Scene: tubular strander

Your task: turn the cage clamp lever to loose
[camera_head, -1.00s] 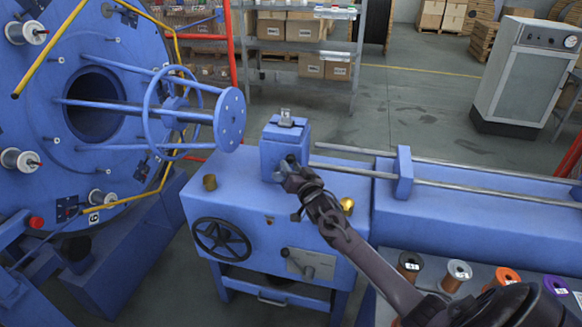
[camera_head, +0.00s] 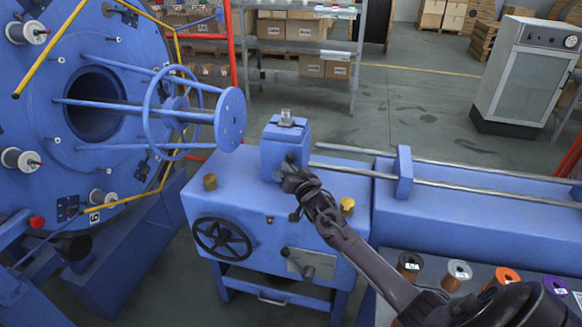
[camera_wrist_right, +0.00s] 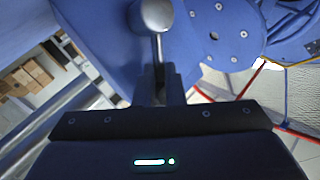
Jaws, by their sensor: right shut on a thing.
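The cage clamp lever (camera_wrist_right: 157,45) is a thin metal bar with a rounded silver knob at its end in the right wrist view. It sits at the front of a blue block (camera_head: 287,139) on the blue machine table. My right gripper (camera_head: 290,172) reaches this block from the lower right and is shut on the lever. In the right wrist view the fingers (camera_wrist_right: 158,88) close around the bar below the knob. In the head view the gripper hides most of the lever. My left gripper is out of view.
The large blue strander wheel (camera_head: 50,110) with its ringed shaft stands on the left. A black handwheel (camera_head: 222,238) and a small lever (camera_head: 306,271) are on the table's front. Brass knobs (camera_head: 347,205) flank the block. Rails (camera_head: 450,185) run right, above several spools (camera_head: 457,270).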

